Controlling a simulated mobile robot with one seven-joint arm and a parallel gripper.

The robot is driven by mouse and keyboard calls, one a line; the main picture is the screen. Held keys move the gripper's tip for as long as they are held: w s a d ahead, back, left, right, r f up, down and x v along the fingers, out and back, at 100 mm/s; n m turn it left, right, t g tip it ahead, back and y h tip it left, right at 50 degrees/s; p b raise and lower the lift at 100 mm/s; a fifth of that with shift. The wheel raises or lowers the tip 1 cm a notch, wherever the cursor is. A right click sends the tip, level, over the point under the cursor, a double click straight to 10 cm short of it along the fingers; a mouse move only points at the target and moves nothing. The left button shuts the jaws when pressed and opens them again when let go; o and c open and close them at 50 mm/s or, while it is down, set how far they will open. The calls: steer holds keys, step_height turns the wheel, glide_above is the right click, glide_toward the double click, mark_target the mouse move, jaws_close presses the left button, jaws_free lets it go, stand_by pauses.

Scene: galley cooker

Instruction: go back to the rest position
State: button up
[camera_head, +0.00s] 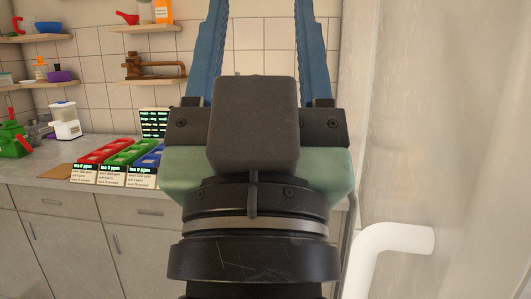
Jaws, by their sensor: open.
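My gripper (262,22) fills the middle of the view, seen from behind, pointing up and away. Its two blue fingers stand apart with tiled wall showing between them, and nothing shows between them. The fingertips run up to the top edge of the picture. The gripper body hides part of the counter and wall behind it.
A counter (40,168) with drawers runs along the left. Red, green and blue trays (118,157) with labels stand on it, beside a white appliance (65,121). Shelves (153,81) hang on the tiled wall. A white curved pipe or handle (395,240) stands at right, near a pale panel.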

step_height(320, 180, up, 19)
steer(key=s+p, duration=0.1)
steer(key=p, duration=1.6)
steer(key=shift+s+f+t+p, duration=0.2)
steer(key=shift+t+p, duration=0.1)
steer(key=shift+p, duration=0.1)
steer(key=shift+d, duration=0.1)
steer(key=shift+c, duration=0.2)
